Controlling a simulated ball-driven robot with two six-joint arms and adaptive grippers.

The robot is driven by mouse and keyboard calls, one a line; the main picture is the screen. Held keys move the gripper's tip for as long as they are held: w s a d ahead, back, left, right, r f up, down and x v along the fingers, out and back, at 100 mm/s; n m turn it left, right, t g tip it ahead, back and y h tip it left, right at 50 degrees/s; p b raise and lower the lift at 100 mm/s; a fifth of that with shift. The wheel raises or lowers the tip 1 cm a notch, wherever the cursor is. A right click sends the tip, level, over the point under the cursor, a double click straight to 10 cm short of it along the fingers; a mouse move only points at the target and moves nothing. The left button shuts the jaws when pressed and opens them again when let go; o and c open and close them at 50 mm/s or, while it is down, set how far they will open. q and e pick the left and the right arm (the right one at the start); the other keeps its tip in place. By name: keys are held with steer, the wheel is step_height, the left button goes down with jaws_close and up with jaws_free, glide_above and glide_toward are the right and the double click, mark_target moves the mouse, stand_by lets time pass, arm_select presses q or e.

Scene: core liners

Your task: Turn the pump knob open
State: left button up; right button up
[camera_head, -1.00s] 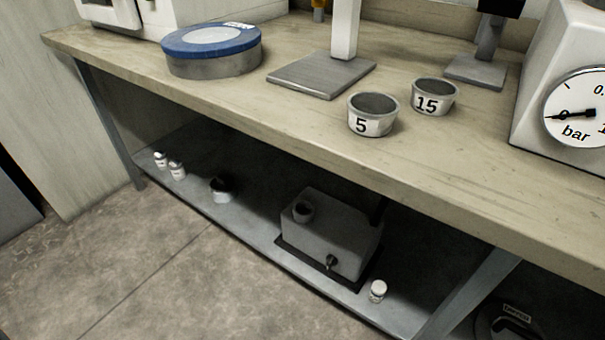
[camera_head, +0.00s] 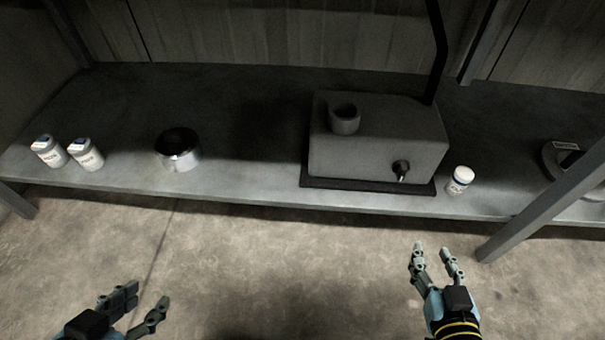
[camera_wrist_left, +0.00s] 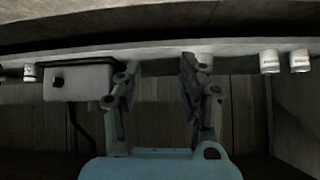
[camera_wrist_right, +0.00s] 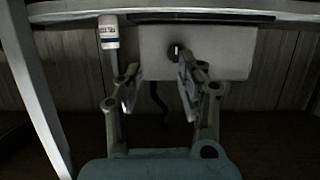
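The pump is a grey box (camera_head: 375,140) with a round cup-like port on top, standing on a dark base on the low shelf. Its small dark knob (camera_head: 401,169) sits low on the front face, toward the right. My right gripper (camera_head: 436,250) is open and empty, in front of and below the shelf edge, a little right of the knob. In the right wrist view the knob (camera_wrist_right: 174,52) shows beyond the open fingers. My left gripper (camera_head: 146,298) is open and empty over the floor at the lower left, far from the pump. The pump also shows in the left wrist view (camera_wrist_left: 80,80).
A white bottle (camera_head: 460,181) stands just right of the pump. A metal dish (camera_head: 178,150) and two white jars (camera_head: 86,154) stand to the left. A slanted table leg (camera_head: 545,205) is at the right. A black hose (camera_head: 437,60) rises behind the pump.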

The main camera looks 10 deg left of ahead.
mark_target(404, 172)
steer(key=w+a+t+b, duration=0.1)
steer(key=w+b, duration=0.1)
steer(key=w, duration=0.2)
steer(key=w+a+t+b, duration=0.1)
steer(key=w+b, duration=0.1)
steer(key=w, duration=0.3)
steer(key=w+a+r+t+b, duration=0.1)
steer(key=w+a+b, duration=0.1)
steer(key=w, duration=0.3)
steer(key=shift+w+r+t, duration=0.1)
steer(key=shift+w+t, duration=0.15)
steer(key=shift+t, duration=0.15)
steer(key=w+b, duration=0.1)
steer(key=w, duration=0.2)
arm_select(q)
steer(key=w+d+r+t+h, duration=0.1)
steer(key=w+r+t, duration=0.4)
steer(key=r, duration=0.3)
steer(key=w+d+r+m+t, duration=0.1)
steer(key=w+d+r+t, duration=0.1)
steer(key=w+r+t, duration=0.3)
steer(key=shift+w+r+m+h, duration=0.35)
steer(key=shift+w+r, duration=0.4)
steer(key=shift+r, duration=1.35)
arm_select(e)
steer(key=shift+w+r, duration=0.1)
steer(key=shift+w, duration=0.05)
jaws_close()
